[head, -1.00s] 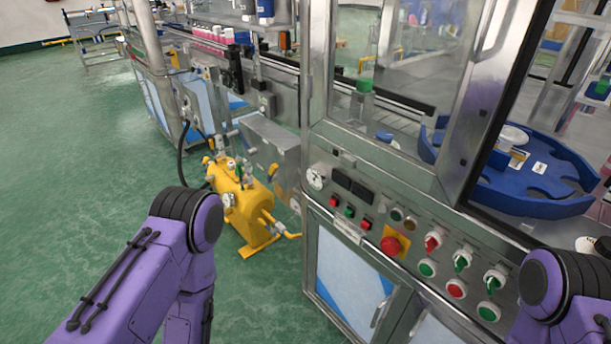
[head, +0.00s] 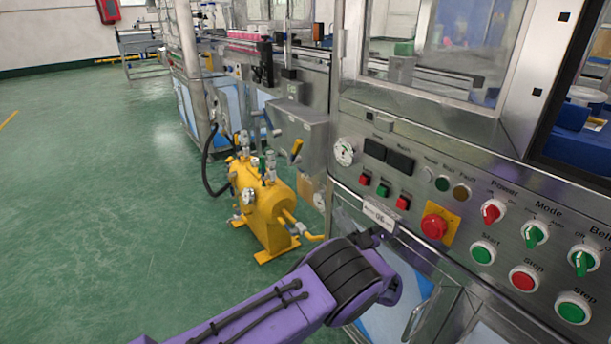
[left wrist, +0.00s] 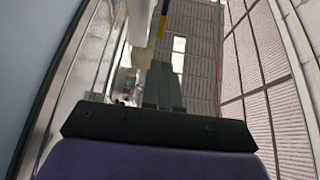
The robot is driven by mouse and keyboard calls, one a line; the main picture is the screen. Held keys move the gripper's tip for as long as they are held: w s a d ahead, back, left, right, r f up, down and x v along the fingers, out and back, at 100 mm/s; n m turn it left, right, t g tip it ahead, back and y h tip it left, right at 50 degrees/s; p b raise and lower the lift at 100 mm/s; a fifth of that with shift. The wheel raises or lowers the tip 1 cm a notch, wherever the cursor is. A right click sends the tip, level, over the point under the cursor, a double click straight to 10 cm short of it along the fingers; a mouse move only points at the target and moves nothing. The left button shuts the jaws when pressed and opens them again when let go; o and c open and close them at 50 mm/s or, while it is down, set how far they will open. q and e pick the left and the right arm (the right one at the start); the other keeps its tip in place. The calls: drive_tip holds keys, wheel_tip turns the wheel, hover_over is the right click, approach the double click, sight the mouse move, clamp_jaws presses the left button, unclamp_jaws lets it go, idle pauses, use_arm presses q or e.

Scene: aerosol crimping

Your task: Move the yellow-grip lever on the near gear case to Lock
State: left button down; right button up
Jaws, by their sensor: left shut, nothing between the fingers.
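The lever with the yellow grip (head: 297,147) stands up at a tilt beside the grey metal gear case (head: 307,125), left of the control panel. Its Lock marking is too small to read. My left arm reaches in from the bottom of the head view, below and right of the lever and apart from it in the picture. Its fingers are mostly hidden there. In the left wrist view my left gripper (left wrist: 163,68) is shut and empty. A yellow and blue piece shows beyond the fingers; I cannot tell if it is the lever. My right gripper is out of view.
A yellow tank (head: 265,210) with valves and pipes stands on the floor below the case. The control panel (head: 400,170) with an emergency stop (head: 435,225) and knobs is to the right. Green floor (head: 110,230) is open at the left.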

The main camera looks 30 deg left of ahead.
sight(299, 149)
use_arm(q)
drive_tip(key=shift+g, duration=0.4)
drive_tip(key=x, duration=2)
drive_tip(key=shift+d+r, duration=0.2)
drive_tip(key=shift+r, duration=0.15)
